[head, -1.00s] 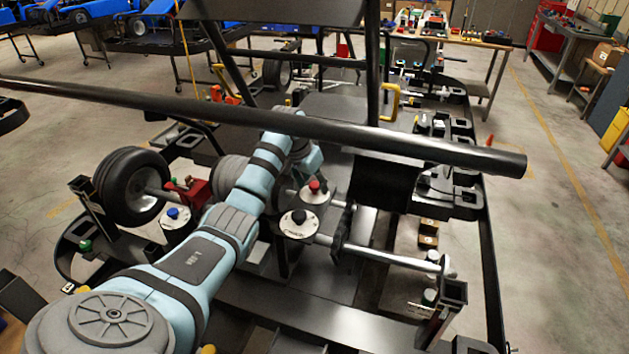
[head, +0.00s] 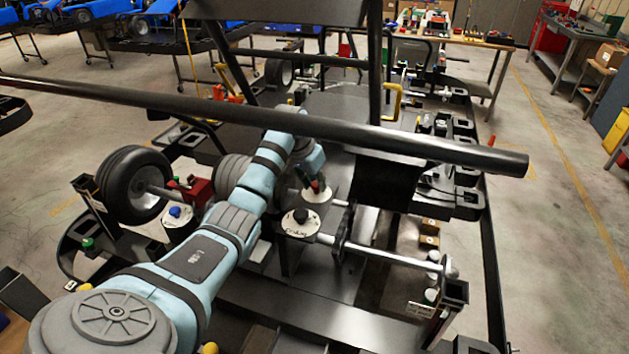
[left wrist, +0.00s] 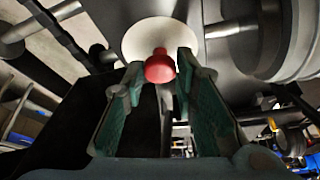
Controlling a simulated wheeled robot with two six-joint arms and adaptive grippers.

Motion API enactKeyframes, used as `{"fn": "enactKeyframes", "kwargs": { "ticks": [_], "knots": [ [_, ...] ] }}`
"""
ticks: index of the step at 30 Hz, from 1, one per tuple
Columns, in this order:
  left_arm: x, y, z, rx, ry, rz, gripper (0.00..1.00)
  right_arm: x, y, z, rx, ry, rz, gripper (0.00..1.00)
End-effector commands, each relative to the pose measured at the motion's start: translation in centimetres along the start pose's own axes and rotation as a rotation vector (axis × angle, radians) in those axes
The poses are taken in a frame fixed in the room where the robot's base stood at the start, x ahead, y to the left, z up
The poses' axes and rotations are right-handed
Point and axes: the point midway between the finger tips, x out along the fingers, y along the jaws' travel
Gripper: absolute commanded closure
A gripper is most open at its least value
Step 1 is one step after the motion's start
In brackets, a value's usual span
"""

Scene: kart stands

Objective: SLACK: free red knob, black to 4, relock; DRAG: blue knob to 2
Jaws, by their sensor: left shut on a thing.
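The red knob (left wrist: 160,67) sits between the two green-grey fingers of my left gripper (left wrist: 160,88) in the left wrist view, in front of a white disc (left wrist: 135,38). In the head view my left gripper (head: 315,183) is down at the red knob's white disc (head: 318,195) and mostly covers the knob. The black knob (head: 301,215) stands on its own white dial (head: 296,228), just nearer. The blue knob (head: 175,211) is on another white dial at left, near a wheel. The dial marks are too small to read. My right gripper is out of view.
A long black bar (head: 430,148) crosses above the kart stand. A wheel (head: 133,186) and a red block (head: 197,191) are at left. A silver axle (head: 390,257) runs right of the black knob's dial. Open floor (head: 560,270) lies at right.

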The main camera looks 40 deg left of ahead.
Motion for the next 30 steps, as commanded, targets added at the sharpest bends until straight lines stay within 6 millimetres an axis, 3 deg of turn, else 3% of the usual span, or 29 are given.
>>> {"fn": "enactKeyframes", "kwargs": {
  "ticks": [20,21,24,30],
  "knots": [
    [0.01,0.02,-0.02,0.000,0.001,0.000,1.00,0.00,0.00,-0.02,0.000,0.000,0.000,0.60],
    [0.01,0.02,-0.02,0.000,0.001,0.000,0.71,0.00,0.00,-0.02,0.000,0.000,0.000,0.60],
    [0.01,0.02,-0.01,0.000,0.000,0.000,0.55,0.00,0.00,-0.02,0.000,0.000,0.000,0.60],
    [0.01,0.01,-0.01,0.000,0.000,0.000,0.54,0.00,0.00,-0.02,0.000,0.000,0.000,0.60]
  ]
}}
